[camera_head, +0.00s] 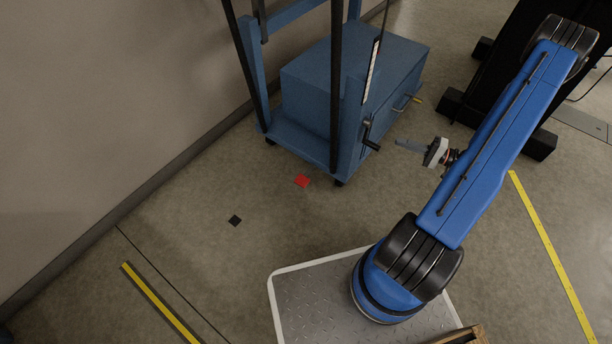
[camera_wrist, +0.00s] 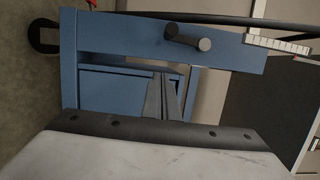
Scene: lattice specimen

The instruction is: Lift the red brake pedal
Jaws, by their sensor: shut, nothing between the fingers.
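The red brake pedal (camera_head: 302,181) shows in the head view as a small flat red piece low by the floor, beside the near foot of the blue cart (camera_head: 352,78). I do not see it clearly in the wrist view. My gripper (camera_head: 398,143) is shut and empty. It points left toward the cart's upright with a dark crank handle (camera_head: 370,135), well above and to the right of the pedal. In the wrist view my gripper's fingers (camera_wrist: 164,97) are together in front of the blue cart frame (camera_wrist: 120,40), and a dark peg (camera_wrist: 188,38) sticks out above them.
A dark square (camera_head: 235,221) lies on the floor left of the pedal. A wall (camera_head: 110,110) runs along the left. Dark equipment (camera_head: 515,50) stands at the right. Yellow floor strips (camera_head: 160,303) mark the floor. The floor in front of the pedal is clear.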

